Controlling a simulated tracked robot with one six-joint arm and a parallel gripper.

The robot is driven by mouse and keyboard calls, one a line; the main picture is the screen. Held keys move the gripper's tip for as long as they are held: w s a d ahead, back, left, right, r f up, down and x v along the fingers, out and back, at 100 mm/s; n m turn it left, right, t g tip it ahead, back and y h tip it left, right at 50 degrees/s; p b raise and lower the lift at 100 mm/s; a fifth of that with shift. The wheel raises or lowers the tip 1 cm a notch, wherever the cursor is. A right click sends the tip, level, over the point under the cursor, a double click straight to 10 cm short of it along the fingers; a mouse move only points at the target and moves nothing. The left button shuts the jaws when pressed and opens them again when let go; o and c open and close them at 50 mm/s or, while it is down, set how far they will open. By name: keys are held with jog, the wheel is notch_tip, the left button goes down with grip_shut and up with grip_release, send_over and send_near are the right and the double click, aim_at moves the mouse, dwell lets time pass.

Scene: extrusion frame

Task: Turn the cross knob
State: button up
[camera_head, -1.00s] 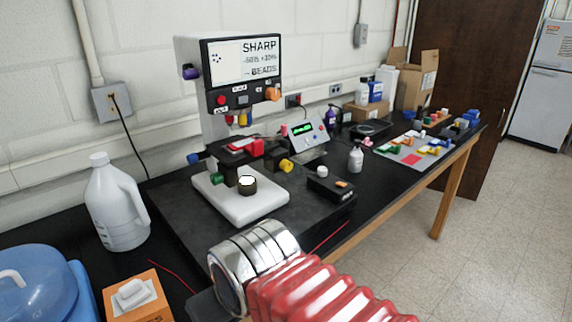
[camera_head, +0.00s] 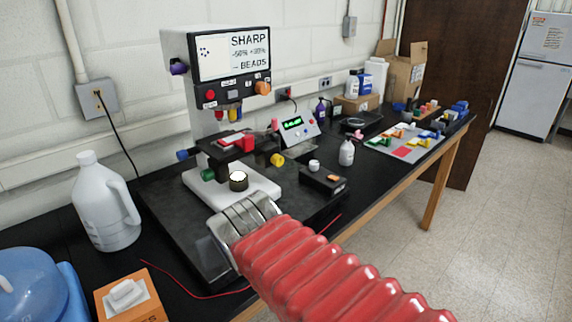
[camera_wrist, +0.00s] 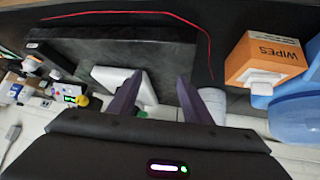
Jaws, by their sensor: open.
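A white machine (camera_head: 200,105) with a SHARP panel carries several coloured knobs. An orange lobed knob (camera_head: 263,88) is at the panel's lower right, and a purple knob (camera_head: 178,67) is on its left side. A blue knob (camera_head: 183,155), a green knob (camera_head: 208,175) and a yellow knob (camera_head: 277,160) sit lower, around the stage. I cannot tell for sure which is the cross knob. My gripper (camera_wrist: 160,78) is open and empty in the wrist view, its two fingers spread over the dark slab, near the machine's white base (camera_wrist: 112,77).
A white jug (camera_head: 104,205) stands left of the machine, near a WIPES box (camera_head: 130,298) and a blue container (camera_head: 30,285). A black box (camera_head: 322,181) and a white bottle (camera_head: 347,152) are to the right. A red wire (camera_head: 190,293) lies near the front.

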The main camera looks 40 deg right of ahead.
jog(key=w+d+r+m+t+h, duration=0.15)
jog(key=w+d, duration=0.25)
jog(key=d, duration=0.4)
jog(key=w+d+r+t+h, duration=0.2)
jog(key=w+d+r, duration=0.15)
jog(key=d, duration=0.35)
jog(key=n+t+y, duration=0.1)
jog(key=t+y, duration=0.2)
jog(key=t, duration=0.2)
send_near(281, 161)
jog(key=d+r, duration=0.1)
jog(key=s+d+f+t+y, duration=0.1)
jog(key=s+f+y, duration=0.1)
jog(key=s+y, duration=0.2)
jog(key=shift+s, duration=1.05)
jog(key=shift+w+d+n+t, duration=0.15)
jog(key=shift+n+t, duration=0.1)
jog(key=w, duration=1.3)
jog(key=shift+w+a, duration=0.2)
jog(key=shift+w, duration=0.1)
jog(key=shift+c, duration=0.3)
